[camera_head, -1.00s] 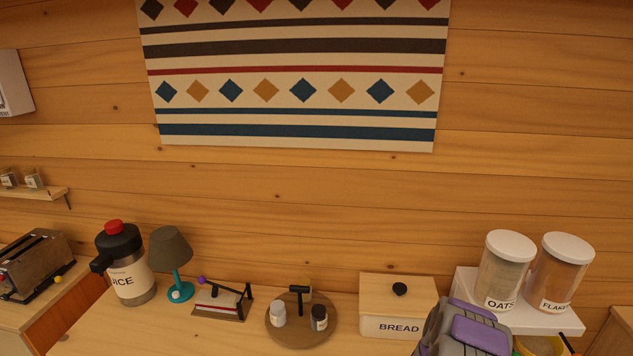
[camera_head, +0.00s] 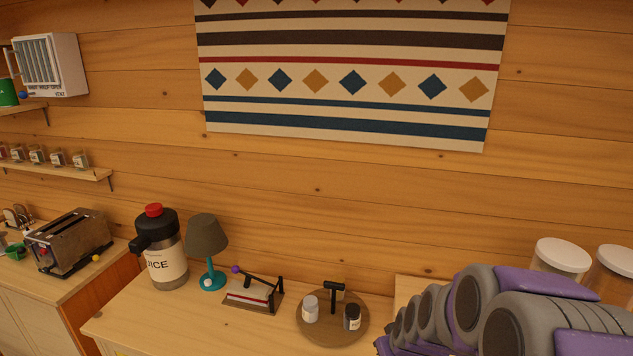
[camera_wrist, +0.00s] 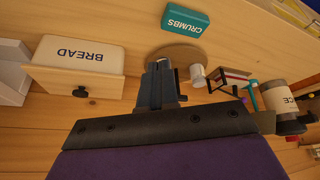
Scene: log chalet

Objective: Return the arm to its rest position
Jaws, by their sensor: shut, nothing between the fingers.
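My gripper (camera_wrist: 158,84) shows in the wrist view, its dark fingers shut together with nothing between them. It is in front of the round wooden tray (camera_wrist: 178,54) and the counter, apart from the bread box (camera_wrist: 80,60) as far as I can tell. In the camera_head view my purple and grey arm fills the lower right and covers most of the bread box; the gripper's fingers cannot be made out there.
The round tray (camera_head: 315,338) holds two shakers. Canisters (camera_head: 562,257) stand behind my arm. A teal crumbs box (camera_wrist: 194,17) shows in the wrist view.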

